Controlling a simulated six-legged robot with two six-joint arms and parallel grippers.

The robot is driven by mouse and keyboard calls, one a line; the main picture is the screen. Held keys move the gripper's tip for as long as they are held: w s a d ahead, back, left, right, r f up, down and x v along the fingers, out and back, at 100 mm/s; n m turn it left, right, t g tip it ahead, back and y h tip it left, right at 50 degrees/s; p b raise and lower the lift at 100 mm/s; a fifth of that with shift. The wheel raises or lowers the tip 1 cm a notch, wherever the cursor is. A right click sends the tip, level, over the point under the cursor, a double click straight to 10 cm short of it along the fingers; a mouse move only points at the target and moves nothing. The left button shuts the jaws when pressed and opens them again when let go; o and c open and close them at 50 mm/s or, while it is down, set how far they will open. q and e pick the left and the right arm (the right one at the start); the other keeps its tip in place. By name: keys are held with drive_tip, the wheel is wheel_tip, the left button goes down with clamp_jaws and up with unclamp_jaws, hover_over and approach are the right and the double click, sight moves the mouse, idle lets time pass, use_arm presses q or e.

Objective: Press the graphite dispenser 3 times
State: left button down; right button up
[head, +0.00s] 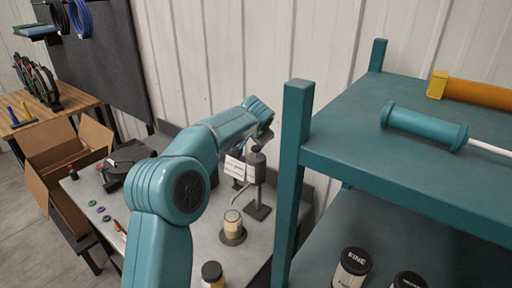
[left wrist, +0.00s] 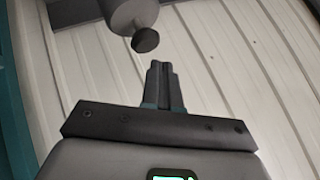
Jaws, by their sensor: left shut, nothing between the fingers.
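The graphite dispenser appears to be the grey cylinder on a dark stand (head: 255,172) at the back of the grey bench, beside a white label card (head: 235,167) too small to read. My left arm reaches over the bench, with its gripper (head: 262,138) just above the dispenser's top, small and partly hidden by the wrist. In the left wrist view my left gripper (left wrist: 161,66) is shut and empty. A grey cylinder with a dark round knob (left wrist: 146,40) is close beyond its fingertips; I cannot tell whether they touch. My right gripper is not in view.
A jar with pale contents (head: 233,222) stands on a dark round base in front of the dispenser. A teal shelf (head: 400,165) stands close on the right, with a post near the dispenser. A black-lidded jar (head: 213,274) is at the bench front. An open cardboard box (head: 38,190) is left.

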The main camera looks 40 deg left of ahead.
sight(257, 146)
use_arm(q)
drive_tip(key=shift+w, duration=0.1)
idle(0.3)
drive_tip(key=shift+f, duration=0.15)
drive_tip(key=shift+f+b, duration=0.3)
drive_tip(key=shift+b, duration=0.2)
drive_tip(key=shift+s, duration=0.2)
drive_tip(key=shift+f+b, duration=0.9)
drive_tip(key=shift+f, duration=0.15)
idle(0.7)
idle(0.3)
